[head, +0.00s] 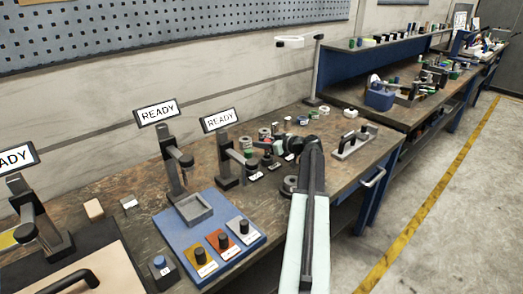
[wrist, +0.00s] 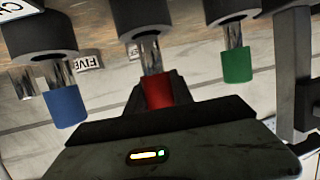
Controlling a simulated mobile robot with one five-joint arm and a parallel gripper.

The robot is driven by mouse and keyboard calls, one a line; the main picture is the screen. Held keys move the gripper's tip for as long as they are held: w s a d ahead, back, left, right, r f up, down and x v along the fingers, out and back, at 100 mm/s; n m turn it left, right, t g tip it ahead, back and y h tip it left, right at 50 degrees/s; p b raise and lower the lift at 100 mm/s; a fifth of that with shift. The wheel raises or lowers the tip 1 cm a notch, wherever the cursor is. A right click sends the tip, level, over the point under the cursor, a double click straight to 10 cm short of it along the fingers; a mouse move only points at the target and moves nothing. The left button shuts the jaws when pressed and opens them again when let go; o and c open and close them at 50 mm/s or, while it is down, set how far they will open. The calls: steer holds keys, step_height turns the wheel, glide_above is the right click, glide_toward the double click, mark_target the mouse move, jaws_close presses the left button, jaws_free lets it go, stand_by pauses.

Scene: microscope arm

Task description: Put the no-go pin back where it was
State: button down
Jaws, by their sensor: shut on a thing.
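In the wrist view, which looks upside down, a red-topped pin (wrist: 158,91) with a bare metal shaft sits between the jaws of my gripper (wrist: 160,108). My gripper is shut on it. The shaft lines up with a black round holder (wrist: 145,18); I cannot tell whether its end is inside or just clear. A blue-topped pin (wrist: 66,106) and a green-topped pin (wrist: 237,65) stand in similar black holders on either side. No readable label shows which is the no-go pin. In the head view my gripper (head: 284,143) is small and partly hidden by my arm.
Stands with READY signs (head: 157,112) line the bench's back left. A blue tray with coloured plates (head: 210,232) lies in front. A grey rack with black knobs (head: 352,142) is right of my arm. A dark post (wrist: 292,70) is close on the wrist view's right.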

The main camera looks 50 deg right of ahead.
steer(key=shift+f, duration=0.4)
steer(key=c, duration=1.1)
jaws_free()
steer(key=shift+r+p, duration=0.25)
steer(key=shift+p, duration=0.05)
steer(key=p+v, duration=0.3)
steer(key=v, duration=0.9)
